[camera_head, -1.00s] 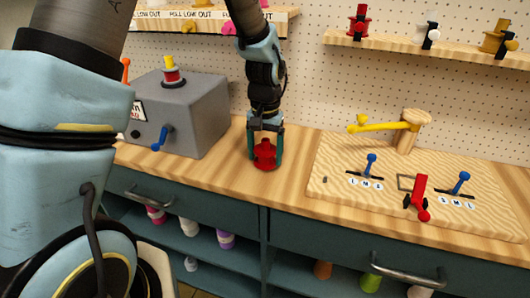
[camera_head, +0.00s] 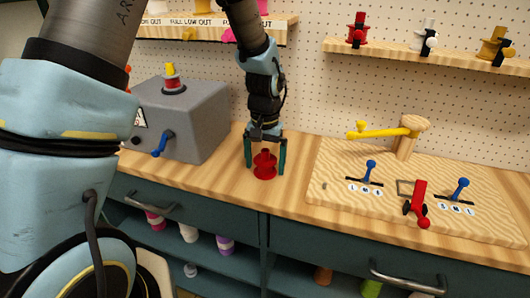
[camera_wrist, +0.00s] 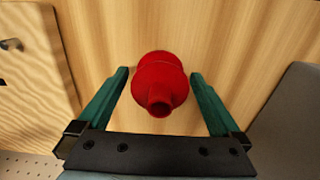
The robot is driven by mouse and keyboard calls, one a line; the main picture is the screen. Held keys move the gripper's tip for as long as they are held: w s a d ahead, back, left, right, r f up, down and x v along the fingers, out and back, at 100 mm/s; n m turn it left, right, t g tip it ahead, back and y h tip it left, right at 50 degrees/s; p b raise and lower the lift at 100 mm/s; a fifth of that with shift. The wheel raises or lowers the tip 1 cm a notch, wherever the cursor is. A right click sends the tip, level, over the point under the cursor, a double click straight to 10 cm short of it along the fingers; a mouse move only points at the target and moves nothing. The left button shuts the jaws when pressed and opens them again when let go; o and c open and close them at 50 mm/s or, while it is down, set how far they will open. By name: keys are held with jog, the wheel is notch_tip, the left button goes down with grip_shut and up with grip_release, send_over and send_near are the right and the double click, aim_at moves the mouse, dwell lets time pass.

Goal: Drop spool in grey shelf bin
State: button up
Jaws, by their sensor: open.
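A red spool (camera_head: 264,165) stands upright on the wooden counter, between the grey box and the sandy-grained board. It also shows in the wrist view (camera_wrist: 160,82), seen from above. My gripper (camera_head: 266,170) is open around the spool, with one green finger on each side. In the wrist view the gripper (camera_wrist: 160,80) has a clear gap between each finger and the spool. I cannot make out a grey shelf bin in these views.
A grey box (camera_head: 190,120) with a blue crank stands to the left. A board (camera_head: 335,165) with blue levers and a red lever lies to the right. Shelves under the counter (camera_head: 215,190) hold several coloured items. A wall shelf (camera_head: 400,50) carries more spools.

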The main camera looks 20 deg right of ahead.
notch_tip(320, 180, up, 12)
jog(key=shift+r+b, duration=0.1)
jog(key=shift+b, duration=1.1)
jog(key=a+f+n+t, duration=0.15)
jog(key=a+n, duration=0.25)
jog(key=a, duration=1.2)
jog(key=a+f+n, duration=0.3)
jog(key=a, duration=1.2)
notch_tip(320, 180, up, 2)
jog(key=r+n+g+b, duration=0.15)
jog(key=n+b, duration=0.25)
jog(key=n, duration=0.7)
send_over(266, 149)
jog(key=shift+w+a+f, duration=0.1)
jog(key=shift+a+f, duration=0.15)
jog(key=shift+f, duration=0.25)
jog(key=shift+d+f, duration=0.15)
jog(key=shift+d, duration=0.05)
jog(key=shift+s+a+f+p, duration=0.15)
jog(key=shift+f+p, duration=0.6)
jog(key=shift+f, duration=1.85)
jog(key=shift+s+f+p, duration=0.15)
jog(key=shift+f+p, duration=0.6)
jog(key=shift+f, duration=1.8)
